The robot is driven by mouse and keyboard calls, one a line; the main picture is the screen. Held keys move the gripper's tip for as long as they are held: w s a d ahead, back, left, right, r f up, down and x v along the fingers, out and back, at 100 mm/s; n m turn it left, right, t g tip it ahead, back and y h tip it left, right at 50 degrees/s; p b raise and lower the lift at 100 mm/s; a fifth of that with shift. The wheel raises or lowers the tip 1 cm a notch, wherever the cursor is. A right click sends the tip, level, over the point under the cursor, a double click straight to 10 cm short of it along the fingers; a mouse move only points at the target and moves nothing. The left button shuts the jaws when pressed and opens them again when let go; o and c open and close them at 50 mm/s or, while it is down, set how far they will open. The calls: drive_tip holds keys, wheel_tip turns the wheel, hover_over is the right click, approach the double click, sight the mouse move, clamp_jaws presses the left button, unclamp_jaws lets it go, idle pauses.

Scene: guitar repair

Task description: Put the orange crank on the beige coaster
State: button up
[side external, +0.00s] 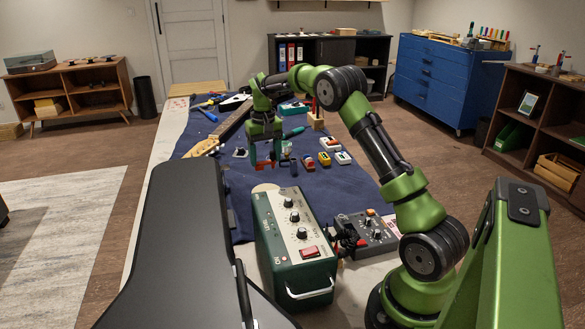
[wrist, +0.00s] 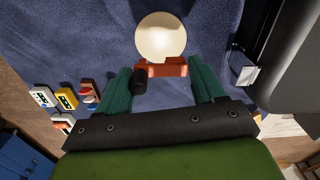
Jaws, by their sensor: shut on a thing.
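The orange crank (wrist: 163,68) lies crosswise between the two green fingers of my gripper (wrist: 161,72), which is shut on it. The crank's black knob (wrist: 139,80) shows beside the left finger in the wrist view. In the side view, my gripper (side external: 264,160) points down and holds the crank (side external: 263,165) above the blue mat. The beige coaster (wrist: 160,36) is a pale disc just beyond the crank in the wrist view, its near edge close to or behind the crank. In the side view the coaster (side external: 264,188) is partly hidden behind the green amplifier box.
The green box with knobs (side external: 296,235) stands in front of the coaster. A dark guitar case (side external: 170,240) is at its left. Several small coloured boxes (side external: 325,160) lie right of my gripper. A guitar neck (side external: 205,147) lies at the left on the blue mat (side external: 345,190).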

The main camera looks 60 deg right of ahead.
wheel_tip(320, 180, down, 8)
drive_tip(key=shift+f, duration=0.1)
idle(0.4)
drive_tip(key=o, duration=1)
drive_tip(key=shift+f, duration=0.1)
